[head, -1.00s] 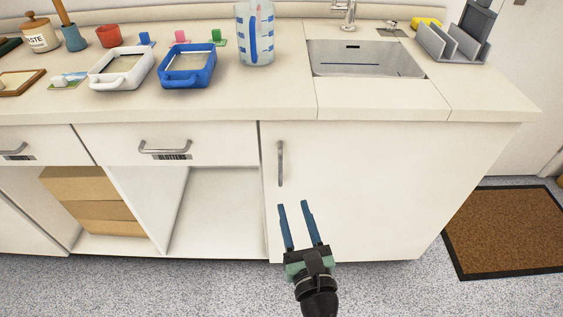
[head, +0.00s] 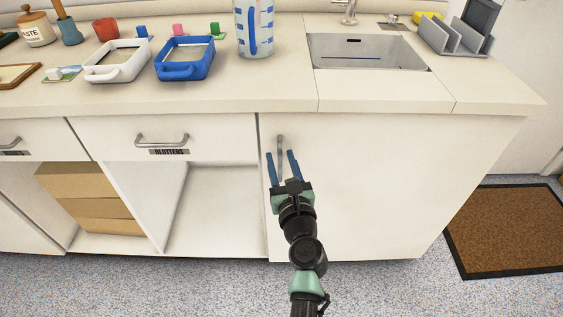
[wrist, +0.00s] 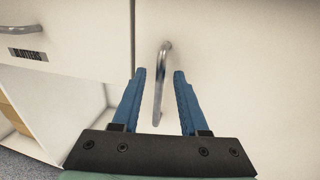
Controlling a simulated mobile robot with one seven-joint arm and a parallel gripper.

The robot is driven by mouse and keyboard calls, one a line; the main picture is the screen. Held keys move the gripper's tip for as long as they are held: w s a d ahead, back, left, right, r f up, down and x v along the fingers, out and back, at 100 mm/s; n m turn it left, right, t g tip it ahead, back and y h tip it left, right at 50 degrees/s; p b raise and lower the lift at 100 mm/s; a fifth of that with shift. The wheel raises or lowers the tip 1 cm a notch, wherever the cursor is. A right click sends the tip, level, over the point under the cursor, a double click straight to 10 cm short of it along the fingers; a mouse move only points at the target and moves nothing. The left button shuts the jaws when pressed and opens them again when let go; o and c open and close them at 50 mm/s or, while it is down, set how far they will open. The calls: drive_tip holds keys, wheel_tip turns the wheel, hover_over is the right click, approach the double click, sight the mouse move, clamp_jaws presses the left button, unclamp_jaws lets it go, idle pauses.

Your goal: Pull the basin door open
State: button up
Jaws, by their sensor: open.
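The basin door (head: 370,190) is the white cabinet front below the sink, and it is shut. Its vertical metal handle (head: 280,147) sits near the door's upper left edge. My gripper (head: 280,153) is open, with its two blue fingers on either side of the handle's lower part in the head view. In the wrist view the handle (wrist: 162,75) rises between and beyond the fingertips of my gripper (wrist: 160,72). The fingers are apart and not closed on it. I cannot tell whether either finger touches the handle.
The metal sink (head: 368,52) is set in the counter above the door. Left of the door are an open compartment (head: 215,210) and a drawer (head: 205,140) labelled BLOTTERS. A brown mat (head: 510,230) lies on the floor at right. The floor before the door is clear.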

clamp_jaws()
idle(1.4)
